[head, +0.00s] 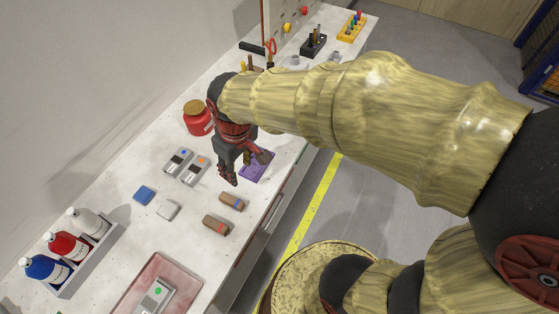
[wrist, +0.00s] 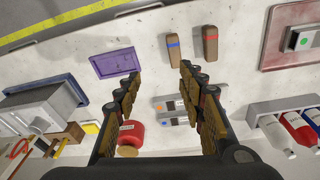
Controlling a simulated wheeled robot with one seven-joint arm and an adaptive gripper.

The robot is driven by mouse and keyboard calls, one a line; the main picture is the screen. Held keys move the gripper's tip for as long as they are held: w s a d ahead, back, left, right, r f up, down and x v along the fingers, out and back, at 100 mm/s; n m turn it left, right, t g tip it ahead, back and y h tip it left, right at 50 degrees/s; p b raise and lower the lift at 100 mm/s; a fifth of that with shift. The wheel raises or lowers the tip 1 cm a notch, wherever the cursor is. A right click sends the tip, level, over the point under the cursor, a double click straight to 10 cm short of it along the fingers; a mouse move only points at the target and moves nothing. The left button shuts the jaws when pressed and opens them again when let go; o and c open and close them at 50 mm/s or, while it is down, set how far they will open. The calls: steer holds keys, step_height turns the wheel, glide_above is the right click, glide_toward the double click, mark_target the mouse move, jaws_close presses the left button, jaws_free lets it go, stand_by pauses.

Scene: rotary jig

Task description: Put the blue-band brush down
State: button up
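The blue-band brush (head: 231,201) lies on the white bench, a brown block with a blue stripe. It also shows in the wrist view (wrist: 173,47), ahead of the fingers and apart from them. A similar brush with a red band (head: 216,225) lies beside it, and it shows to its right in the wrist view (wrist: 210,43). My gripper (head: 248,169) is above the bench near the purple mat. In the wrist view (wrist: 160,74) its two fingers are spread wide with nothing between them.
A purple mat (wrist: 112,63) lies left of the brushes in the wrist view. A red jar (head: 198,120), two grey boxes (head: 193,171), a blue block (head: 144,195), a bottle rack (head: 101,256) and a red tray (head: 184,287) surround the area. Bare bench lies around the brushes.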

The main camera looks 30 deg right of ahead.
steer(key=s+d+r+m+t, duration=0.4)
steer(key=s+d+r, duration=0.4)
steer(key=s+r, duration=0.2)
steer(key=shift+s+r+m, duration=0.2)
steer(key=shift+r+m, duration=0.1)
steer(key=shift+m, duration=0.1)
steer(key=shift+o, duration=0.2)
stand_by(0.5)
